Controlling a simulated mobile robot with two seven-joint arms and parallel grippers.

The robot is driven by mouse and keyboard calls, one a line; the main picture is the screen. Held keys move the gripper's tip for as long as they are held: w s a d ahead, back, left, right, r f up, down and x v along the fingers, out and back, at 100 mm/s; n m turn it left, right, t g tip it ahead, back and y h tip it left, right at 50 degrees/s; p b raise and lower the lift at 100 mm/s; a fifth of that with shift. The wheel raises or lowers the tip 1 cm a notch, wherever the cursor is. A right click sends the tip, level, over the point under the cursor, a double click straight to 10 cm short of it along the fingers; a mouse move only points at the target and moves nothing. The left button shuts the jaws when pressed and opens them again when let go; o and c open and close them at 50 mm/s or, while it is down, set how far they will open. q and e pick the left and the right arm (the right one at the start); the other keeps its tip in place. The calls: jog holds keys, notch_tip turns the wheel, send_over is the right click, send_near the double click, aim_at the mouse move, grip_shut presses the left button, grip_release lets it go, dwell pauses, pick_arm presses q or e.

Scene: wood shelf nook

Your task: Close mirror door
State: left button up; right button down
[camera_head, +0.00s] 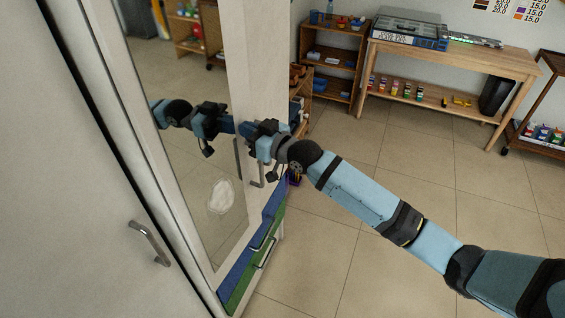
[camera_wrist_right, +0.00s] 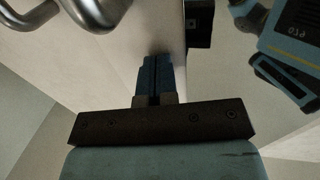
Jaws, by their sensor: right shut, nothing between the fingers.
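The mirror door (camera_head: 205,195) is a tall mirror in a pale frame at left in the head view. It reflects the room and my arm. My right gripper (camera_head: 243,129) is at the right side of the mirror, near a pale upright panel. In the right wrist view the blue fingers (camera_wrist_right: 151,72) are together and empty, close to a pale surface (camera_wrist_right: 145,30). Whether they touch it is unclear. A black block (camera_wrist_right: 198,22) is just right of them. The door's exact opening angle is hard to judge. My left gripper is out of view.
A white cabinet front (camera_head: 60,180) with a metal handle (camera_head: 150,243) is at far left. A wooden table (camera_head: 455,62) and small shelf (camera_head: 332,60) stand at the back. The tiled floor (camera_head: 400,270) at right is clear.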

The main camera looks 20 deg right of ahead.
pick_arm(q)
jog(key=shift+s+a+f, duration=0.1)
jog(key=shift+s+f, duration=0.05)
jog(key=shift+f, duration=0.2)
pick_arm(e)
jog(key=shift+r+x, duration=0.2)
jog(key=shift+x, duration=0.8)
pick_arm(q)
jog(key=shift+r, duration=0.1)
pick_arm(e)
jog(key=shift+a+r, duration=0.1)
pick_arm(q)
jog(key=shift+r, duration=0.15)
